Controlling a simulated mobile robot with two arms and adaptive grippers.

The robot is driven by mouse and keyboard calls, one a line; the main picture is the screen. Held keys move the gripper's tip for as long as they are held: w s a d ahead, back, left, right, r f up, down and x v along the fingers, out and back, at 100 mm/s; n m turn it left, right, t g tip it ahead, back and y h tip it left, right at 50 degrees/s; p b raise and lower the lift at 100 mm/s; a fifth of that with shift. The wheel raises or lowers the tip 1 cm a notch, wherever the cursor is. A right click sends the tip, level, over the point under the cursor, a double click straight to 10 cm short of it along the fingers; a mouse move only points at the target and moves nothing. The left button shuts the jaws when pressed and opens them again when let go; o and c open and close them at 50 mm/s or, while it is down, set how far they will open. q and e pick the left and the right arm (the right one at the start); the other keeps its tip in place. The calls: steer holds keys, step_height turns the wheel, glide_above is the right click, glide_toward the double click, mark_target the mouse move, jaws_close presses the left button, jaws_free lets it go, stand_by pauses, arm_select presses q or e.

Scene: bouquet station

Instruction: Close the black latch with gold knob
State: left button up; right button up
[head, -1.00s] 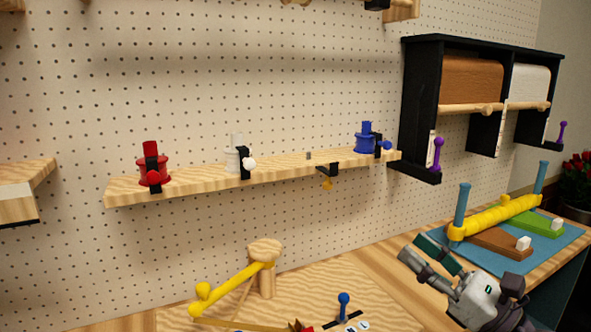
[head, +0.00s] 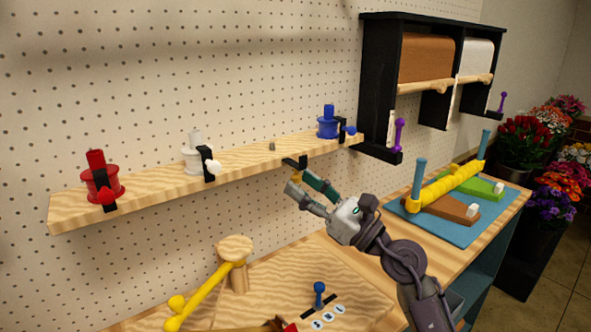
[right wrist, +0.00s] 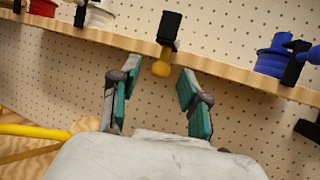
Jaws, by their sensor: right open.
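The black latch (head: 296,161) sits at the front edge of the wooden shelf, between the white and blue spools. In the right wrist view the black latch (right wrist: 169,28) shows with its gold knob (right wrist: 161,69) hanging below the shelf edge. In the head view the knob is hard to make out behind my fingers. My right gripper (head: 298,180) is open and empty, just below and in front of the latch. In the right wrist view the gold knob appears between the spread fingers of my right gripper (right wrist: 158,78); contact cannot be told. My left gripper is out of view.
The wooden shelf (head: 240,162) carries a red spool (head: 103,186), a white spool (head: 193,155) and a blue spool (head: 327,125), each beside its own black latch. A black rack (head: 375,75) hangs at right. A yellow-handled lever (head: 200,295) stands below on the bench.

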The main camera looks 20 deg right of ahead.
steer(key=shift+x, duration=1.25)
